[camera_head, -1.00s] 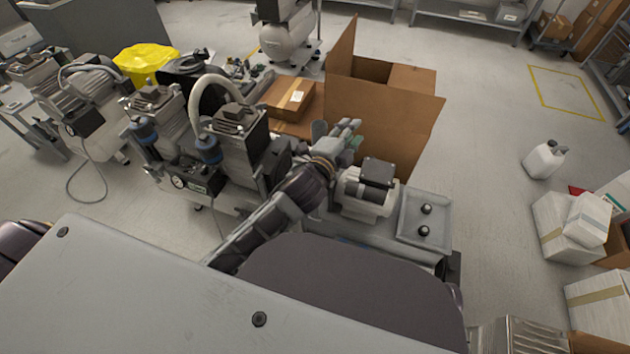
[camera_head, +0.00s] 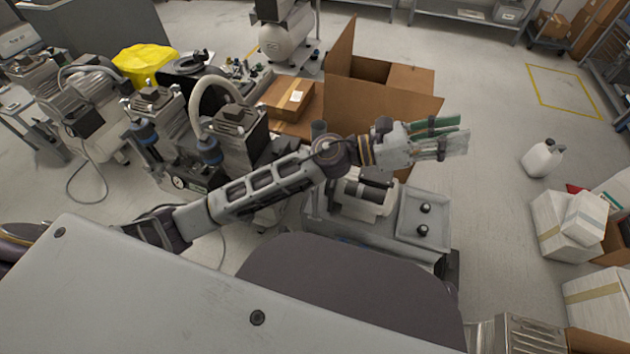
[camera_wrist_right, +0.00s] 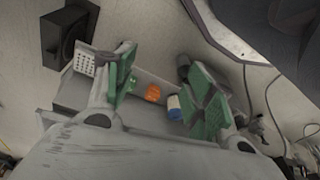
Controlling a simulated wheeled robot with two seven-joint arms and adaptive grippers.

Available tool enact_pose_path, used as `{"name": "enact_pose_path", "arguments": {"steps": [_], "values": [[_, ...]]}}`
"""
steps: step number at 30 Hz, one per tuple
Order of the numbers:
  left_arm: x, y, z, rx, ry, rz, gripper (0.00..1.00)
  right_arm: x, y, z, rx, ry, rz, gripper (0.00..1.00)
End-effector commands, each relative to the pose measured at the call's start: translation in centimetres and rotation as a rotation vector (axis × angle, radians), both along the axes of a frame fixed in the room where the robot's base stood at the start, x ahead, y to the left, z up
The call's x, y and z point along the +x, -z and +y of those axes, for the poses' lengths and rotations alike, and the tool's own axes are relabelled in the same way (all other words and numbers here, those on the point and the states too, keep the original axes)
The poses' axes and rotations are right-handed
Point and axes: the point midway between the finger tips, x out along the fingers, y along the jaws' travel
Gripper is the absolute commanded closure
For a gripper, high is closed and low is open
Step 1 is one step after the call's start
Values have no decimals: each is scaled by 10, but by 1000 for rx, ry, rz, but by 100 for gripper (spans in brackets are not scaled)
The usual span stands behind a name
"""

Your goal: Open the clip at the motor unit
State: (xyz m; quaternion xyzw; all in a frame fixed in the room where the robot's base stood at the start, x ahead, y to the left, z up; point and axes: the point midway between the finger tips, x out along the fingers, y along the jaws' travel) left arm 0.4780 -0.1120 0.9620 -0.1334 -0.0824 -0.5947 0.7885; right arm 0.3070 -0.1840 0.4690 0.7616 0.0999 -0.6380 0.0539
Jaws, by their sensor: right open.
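A cream-coloured motor unit (camera_head: 362,203) with a dark top sits on a grey bench, partly covered by my left arm. I cannot make out a clip on it. My left gripper (camera_head: 458,135), with green finger pads, is above and right of the motor unit, its fingers apart and nothing seen between them. My right gripper (camera_wrist_right: 168,88) shows in the right wrist view, open and empty, its green pads spread wide. Beyond its fingers are an orange piece (camera_wrist_right: 153,93) and a blue-and-white cylinder (camera_wrist_right: 175,107) on a grey surface. The right gripper is not in the head view.
A grey panel with two black knobs (camera_head: 428,231) lies right of the motor unit. An open cardboard box (camera_head: 380,115) stands behind. Several compressors (camera_head: 165,155) stand on the left.

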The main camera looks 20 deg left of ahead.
Motion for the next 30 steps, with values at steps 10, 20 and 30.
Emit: {"name": "enact_pose_path", "arguments": {"steps": [10, 20, 30], "values": [[-37, 50, -18, 383, 215, -488, 67, -1, 4, -1, -3, 1, 6, 46], [-42, 121, 13, 745, 458, -898, 67, 0, 8, -2, -8, 1, 12, 46], [-12, 180, 95, 1118, 771, -1218, 67, 0, 9, -3, -10, 2, 14, 46]]}}
